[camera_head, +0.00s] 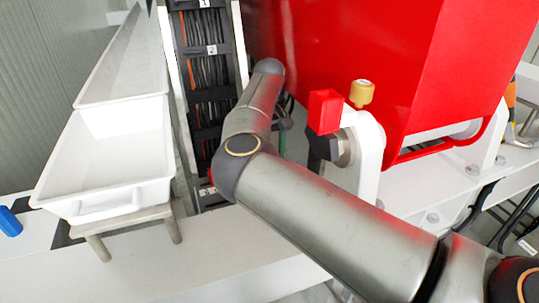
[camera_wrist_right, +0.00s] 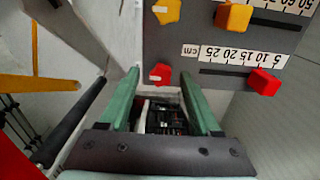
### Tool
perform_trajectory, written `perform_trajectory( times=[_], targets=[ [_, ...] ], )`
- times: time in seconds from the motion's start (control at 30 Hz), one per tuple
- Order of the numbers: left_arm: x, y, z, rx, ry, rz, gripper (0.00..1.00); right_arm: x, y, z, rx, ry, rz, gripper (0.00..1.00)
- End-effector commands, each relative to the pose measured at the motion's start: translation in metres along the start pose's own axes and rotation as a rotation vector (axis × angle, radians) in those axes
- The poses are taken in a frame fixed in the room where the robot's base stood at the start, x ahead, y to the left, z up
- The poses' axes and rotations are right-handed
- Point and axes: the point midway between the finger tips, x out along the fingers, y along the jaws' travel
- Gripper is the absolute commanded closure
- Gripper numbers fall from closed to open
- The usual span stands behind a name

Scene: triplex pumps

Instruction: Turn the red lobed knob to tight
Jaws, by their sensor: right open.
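A small red lobed knob (camera_wrist_right: 160,73) with a pale mark sits on the lower left of a dark grey panel (camera_wrist_right: 175,45) in the right wrist view. My right gripper (camera_wrist_right: 160,80) has two green fingers, open and apart. The knob appears between the fingertips, with space on both sides; I cannot tell how far beyond the tips it lies. In the head view my right arm comes in from the right, and its own links mostly hide the gripper. The panel and the knob cannot be made out there. My left gripper is in neither view.
A yellow lobed knob (camera_wrist_right: 166,11), a yellow slider (camera_wrist_right: 233,15) and a red slider (camera_wrist_right: 265,82) share the panel with scales. In the head view, a red housing (camera_head: 350,50), a red block (camera_head: 325,110) and a white tray (camera_head: 110,155) flank my arm.

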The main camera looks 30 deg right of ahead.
Motion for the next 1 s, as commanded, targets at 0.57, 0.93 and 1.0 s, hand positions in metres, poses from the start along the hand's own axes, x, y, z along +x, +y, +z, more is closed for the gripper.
perform_trajectory(
  times=[0.57, 0.93, 1.0],
  targets=[
    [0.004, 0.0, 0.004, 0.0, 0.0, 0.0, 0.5, -0.076, 0.0, -0.001, -0.001, 0.004, 0.0, 0.36],
    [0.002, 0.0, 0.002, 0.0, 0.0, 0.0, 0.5, -0.124, 0.001, 0.0, 0.0, 0.001, 0.0, 0.36],
    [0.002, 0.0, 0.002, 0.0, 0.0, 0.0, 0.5, -0.125, 0.001, 0.0, 0.001, 0.0, 0.0, 0.36]
  ],
)
